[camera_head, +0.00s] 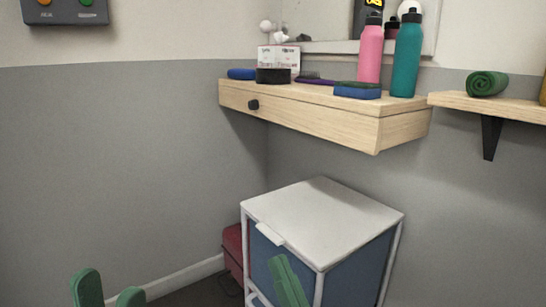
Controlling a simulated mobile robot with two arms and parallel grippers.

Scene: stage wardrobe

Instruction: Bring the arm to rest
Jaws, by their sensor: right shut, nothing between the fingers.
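My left gripper (108,290) shows at the bottom left edge as two green fingertips standing apart, with nothing seen between them. My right gripper (287,281) shows at the bottom centre, its green fingers together and empty. It is in front of a white-topped hamper (325,218) with blue sides, in the picture. Whether it touches the hamper cannot be told. The rest of both arms is out of view.
A wooden wall shelf with a drawer (320,118) holds a pink bottle (370,52), a teal bottle (407,58), brushes and a small card. A side shelf (490,106) carries a green roll (487,84). A red box (233,252) stands left of the hamper. The left wall is bare low down.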

